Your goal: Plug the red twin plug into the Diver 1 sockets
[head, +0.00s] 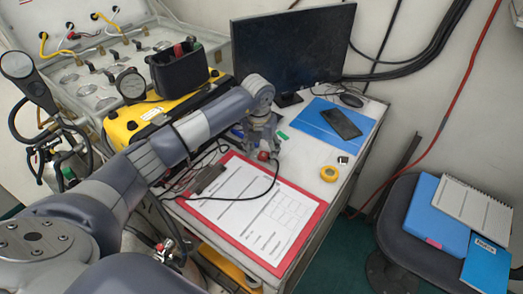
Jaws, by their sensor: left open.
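My left gripper (262,143) reaches in from the left and points down over the desk, just beyond the top edge of the clipboard. It is open. A small red piece (263,156), which may be the red twin plug, shows right at its fingertips; I cannot tell whether the fingers touch it. A black cable (274,178) loops near it over the clipboard. The panel (103,62) with gauges and fittings stands at the upper left. I cannot make out which sockets are Diver 1, and my arm hides part of the yellow case (122,124). My right gripper is not in view.
A red clipboard (318,210) with paper covers the desk's front. Yellow tape (329,174), a blue folder with a phone (341,123), a mouse (351,100) and a monitor (292,45) are on the desk. A black bin (175,75) stands on the yellow case. A chair (399,223) holds books.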

